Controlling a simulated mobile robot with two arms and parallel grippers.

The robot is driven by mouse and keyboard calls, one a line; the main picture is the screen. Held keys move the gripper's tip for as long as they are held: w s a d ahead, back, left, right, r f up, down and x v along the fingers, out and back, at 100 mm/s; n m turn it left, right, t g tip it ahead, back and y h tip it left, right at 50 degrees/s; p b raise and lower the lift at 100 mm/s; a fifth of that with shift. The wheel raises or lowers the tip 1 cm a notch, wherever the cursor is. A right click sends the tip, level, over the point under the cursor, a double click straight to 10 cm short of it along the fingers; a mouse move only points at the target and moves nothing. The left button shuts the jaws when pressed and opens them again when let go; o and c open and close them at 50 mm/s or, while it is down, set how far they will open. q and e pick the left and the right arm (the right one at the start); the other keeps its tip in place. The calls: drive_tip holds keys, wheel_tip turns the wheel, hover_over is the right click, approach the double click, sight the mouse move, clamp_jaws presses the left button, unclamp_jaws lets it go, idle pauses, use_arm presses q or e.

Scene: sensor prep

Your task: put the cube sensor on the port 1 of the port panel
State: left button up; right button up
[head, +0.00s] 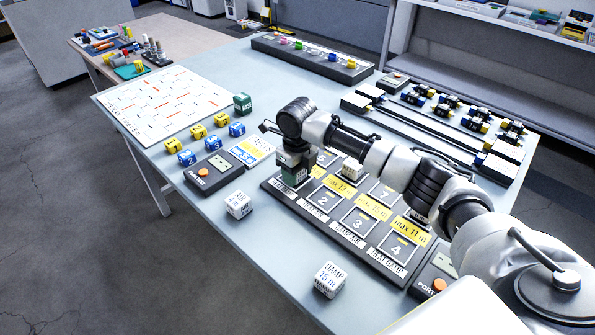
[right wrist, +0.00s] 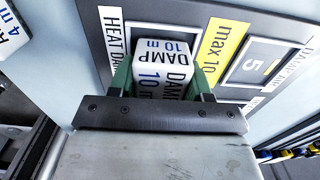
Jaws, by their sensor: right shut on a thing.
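The cube sensor (right wrist: 165,62), white with "DAMP 10 m" in dark letters, is between the green fingers of my right gripper (right wrist: 162,85) in the right wrist view. The gripper (head: 295,177) is shut on it over the far left end of the port panel (head: 340,232), at the corner beside port 2. The fingers mostly hide the cube in the head view, and port 1 is covered. I cannot tell whether the cube touches the panel. My left gripper is not in view.
White cubes stand in front of the panel: one marked 4 m (head: 238,204), one marked DAMP 15 m (head: 330,280). Another white cube (head: 351,171) is on the panel's back row. A grey device (head: 209,173) and yellow and blue cubes lie left. A green cube (head: 242,103) stands farther back.

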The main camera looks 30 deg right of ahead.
drive_tip(key=o, duration=0.9)
drive_tip(key=shift+f, duration=0.1)
wheel_tip(320, 180, up, 12)
drive_tip(key=shift+r+p, duration=0.15)
drive_tip(key=shift+p, duration=0.2)
